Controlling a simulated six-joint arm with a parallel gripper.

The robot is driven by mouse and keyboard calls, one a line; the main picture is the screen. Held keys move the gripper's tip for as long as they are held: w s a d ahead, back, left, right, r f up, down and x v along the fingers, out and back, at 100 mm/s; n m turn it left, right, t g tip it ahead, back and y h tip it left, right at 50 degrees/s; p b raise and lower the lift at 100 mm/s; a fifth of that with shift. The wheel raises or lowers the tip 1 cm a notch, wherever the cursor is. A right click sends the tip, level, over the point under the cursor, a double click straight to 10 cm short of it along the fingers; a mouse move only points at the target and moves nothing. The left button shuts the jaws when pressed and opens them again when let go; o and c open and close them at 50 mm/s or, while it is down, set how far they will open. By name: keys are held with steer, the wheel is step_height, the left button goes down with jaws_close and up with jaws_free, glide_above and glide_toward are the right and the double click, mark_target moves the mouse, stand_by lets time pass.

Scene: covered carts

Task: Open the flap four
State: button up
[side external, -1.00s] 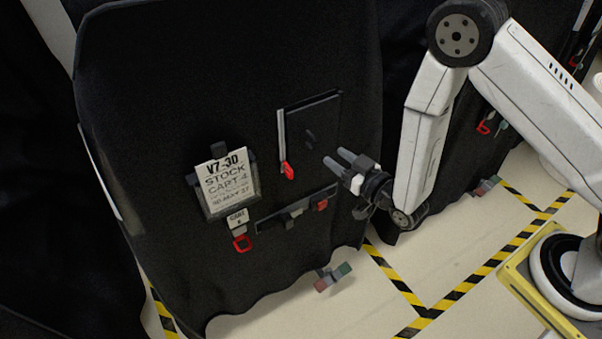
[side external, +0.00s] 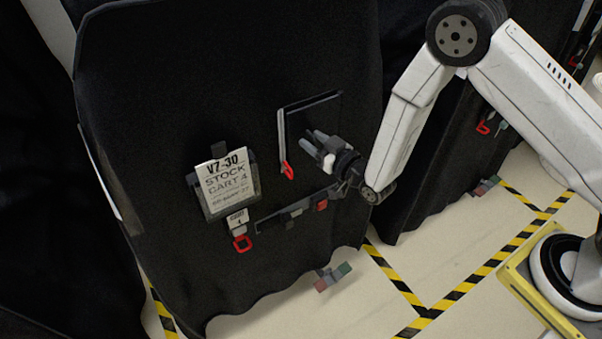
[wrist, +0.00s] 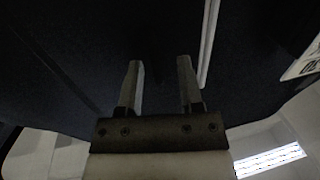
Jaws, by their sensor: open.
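The flap (side external: 312,115) is a dark rectangular panel on the black cover of stock cart 4. It lies closed against the cover, with a pale strip (side external: 281,130) down its left edge and a red pull (side external: 288,172) at the strip's foot. My gripper (side external: 310,138) is in front of the flap's lower part, jaws open and empty, and hides some of it. I cannot tell whether the fingertips touch the flap. In the wrist view my gripper's fingers (wrist: 159,62) are apart before dark fabric, with the pale strip (wrist: 208,42) to their right.
A sign (side external: 226,182) reading V7-30 Stock Cart 4 hangs left of the flap, above a small tag with a red ring (side external: 242,243). A dark bar (side external: 290,212) with a red piece (side external: 321,205) lies below. Another covered cart (side external: 440,170) stands right.

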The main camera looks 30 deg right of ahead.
steer(key=shift+w, duration=0.1)
jaws_close()
stand_by(1.4)
